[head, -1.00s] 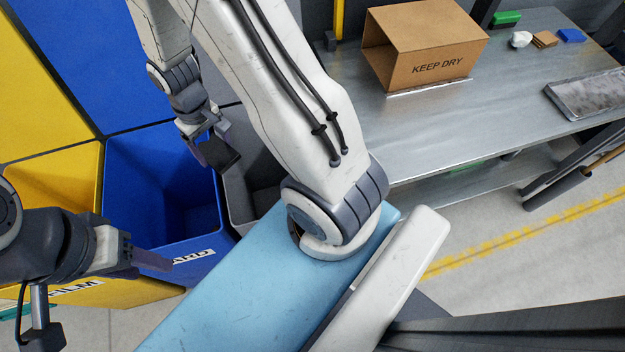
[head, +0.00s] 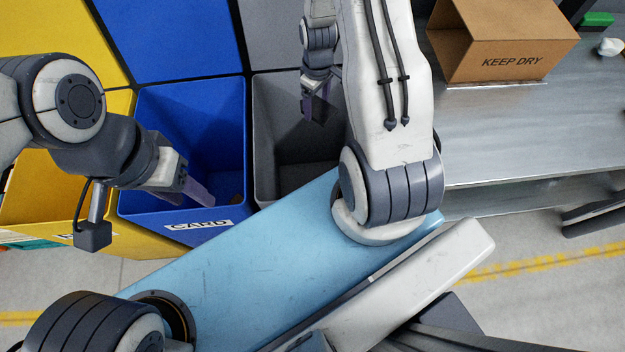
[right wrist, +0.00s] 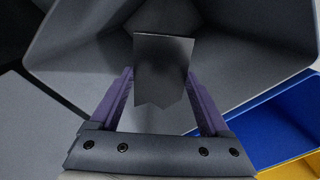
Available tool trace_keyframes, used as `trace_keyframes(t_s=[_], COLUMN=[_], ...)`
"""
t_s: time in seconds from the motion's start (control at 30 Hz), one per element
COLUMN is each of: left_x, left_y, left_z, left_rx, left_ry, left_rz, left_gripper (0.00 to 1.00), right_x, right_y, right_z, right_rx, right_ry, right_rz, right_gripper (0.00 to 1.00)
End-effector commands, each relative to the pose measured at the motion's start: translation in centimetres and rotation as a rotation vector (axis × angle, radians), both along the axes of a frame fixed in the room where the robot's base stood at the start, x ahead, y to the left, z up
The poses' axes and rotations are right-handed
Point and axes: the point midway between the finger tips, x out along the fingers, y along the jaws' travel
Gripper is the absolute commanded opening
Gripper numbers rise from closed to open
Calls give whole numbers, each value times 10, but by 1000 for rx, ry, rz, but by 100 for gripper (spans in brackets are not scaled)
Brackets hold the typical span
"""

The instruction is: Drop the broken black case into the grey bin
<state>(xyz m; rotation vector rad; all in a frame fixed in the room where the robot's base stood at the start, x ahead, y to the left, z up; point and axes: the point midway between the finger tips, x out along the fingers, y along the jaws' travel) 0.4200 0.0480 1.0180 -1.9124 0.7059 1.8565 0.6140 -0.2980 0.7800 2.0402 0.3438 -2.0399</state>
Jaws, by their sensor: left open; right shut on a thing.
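The black case (right wrist: 163,70) is a flat dark piece with a jagged lower edge in the right wrist view. My right gripper (head: 320,108) is shut on it, its purple fingers on either side. The grey bin (head: 262,135) stands open to the right of the blue bin in the head view, and my right gripper is over its opening. Its grey walls (right wrist: 75,50) surround the case in the right wrist view. In the head view the case is hard to make out against the dark interior. My left gripper (head: 197,188) is open and empty over the blue bin.
The blue bin (head: 190,228), marked CARD, and a yellow bin (head: 35,210) stand left of the grey bin. A metal table (head: 520,130) with a cardboard box (head: 505,45) marked KEEP DRY is at the right. Clear floor lies in front.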

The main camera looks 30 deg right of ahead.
Motion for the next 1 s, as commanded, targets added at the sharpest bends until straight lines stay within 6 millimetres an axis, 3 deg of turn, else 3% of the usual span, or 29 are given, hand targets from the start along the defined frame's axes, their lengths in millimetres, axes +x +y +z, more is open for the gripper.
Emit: trace_keyframes(t_s=[0.03, 0.3, 0.67, 0.7, 0.73, 1.0], left_x=[0, 0, 0, 0, 0, 0], left_y=[0, 0, 0, 0, 0, 0], left_z=[-10, -38, -41, -41, -41, -41], left_rx=[0, 0, 0, 0, 0, 0], left_ry=[0, 0, 0, 0, 0, 0], left_rz=[0, 0, 0, 0, 0, 0], left_gripper=[50, 50, 50, 50, 50, 50], right_x=[0, 1, 1, 1, 1, 1], right_y=[0, 2, 2, 2, 2, 2], right_z=[-11, -42, -46, -46, -46, -45], right_rx=[0, 0, 0, 0, 0, 0], right_ry=[0, 0, 0, 0, 0, 0], right_rz=[0, 2, 2, 2, 2, 2], right_gripper=[26, 26, 26, 88, 99, 100])
